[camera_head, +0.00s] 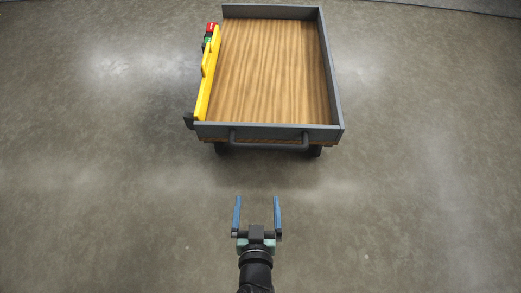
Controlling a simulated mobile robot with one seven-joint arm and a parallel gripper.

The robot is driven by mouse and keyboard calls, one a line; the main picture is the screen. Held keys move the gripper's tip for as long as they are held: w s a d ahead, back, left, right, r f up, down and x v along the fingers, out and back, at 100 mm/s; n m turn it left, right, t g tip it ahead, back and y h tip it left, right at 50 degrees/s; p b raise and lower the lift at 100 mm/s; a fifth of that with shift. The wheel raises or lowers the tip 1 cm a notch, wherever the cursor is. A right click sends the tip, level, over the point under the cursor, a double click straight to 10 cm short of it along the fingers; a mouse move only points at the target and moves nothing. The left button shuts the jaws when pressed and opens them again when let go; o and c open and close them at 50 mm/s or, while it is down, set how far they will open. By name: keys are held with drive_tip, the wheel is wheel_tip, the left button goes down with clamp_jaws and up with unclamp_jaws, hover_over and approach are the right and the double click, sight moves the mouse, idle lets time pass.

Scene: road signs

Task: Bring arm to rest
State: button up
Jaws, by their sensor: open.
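My gripper (257,213) is at the bottom middle of the head view. Its two blue fingers are spread apart and nothing is between them. My dark arm runs down from it to the bottom edge of the picture. The gripper shows below the near end of a cart in the picture, with bare floor visible between them.
A cart with a wooden bed (270,75) and grey side walls stands ahead. A dark handle (269,147) is on its near end. A yellow piece (208,80) and a red and green object (210,36) are along its left side. The concrete floor (420,180) around is clear.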

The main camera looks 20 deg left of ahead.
drive_tip(key=b+x, duration=0.1)
drive_tip(key=x, duration=0.8)
drive_tip(key=shift+w, duration=0.35)
drive_tip(key=shift+a, duration=0.1)
drive_tip(key=p+v, duration=0.1)
drive_tip(key=v, duration=0.9)
drive_tip(key=w+r+t+p, duration=0.2)
drive_tip(key=w+r+p, duration=0.25)
drive_tip(key=r, duration=1.15)
drive_tip(key=w+r+t+y+p, duration=0.1)
drive_tip(key=w+r+t+p, duration=0.3)
drive_tip(key=r, duration=1.1)
drive_tip(key=w+r+t+p, duration=0.1)
drive_tip(key=w+r+p, duration=0.35)
drive_tip(key=r, duration=1.15)
drive_tip(key=s+d+r+m+t+h+p, duration=0.1)
drive_tip(key=s+d+r+t+h+p, duration=0.2)
drive_tip(key=r, duration=1.1)
drive_tip(key=s+d+r+m+t+p, duration=0.1)
drive_tip(key=s+d+r+t+p, duration=0.2)
drive_tip(key=r, duration=1.1)
drive_tip(key=s+d+r+m+t+h+p, duration=0.1)
drive_tip(key=s+d+r+h+p, duration=0.3)
drive_tip(key=r, duration=1)
wheel_tip(320, 180, up, 38)
drive_tip(key=s+y+p, duration=0.1)
drive_tip(key=p, duration=3.4)
drive_tip(key=shift+a+m+y+p, duration=0.3)
drive_tip(key=shift+a+y, duration=0.1)
drive_tip(key=shift+a, duration=0.1)
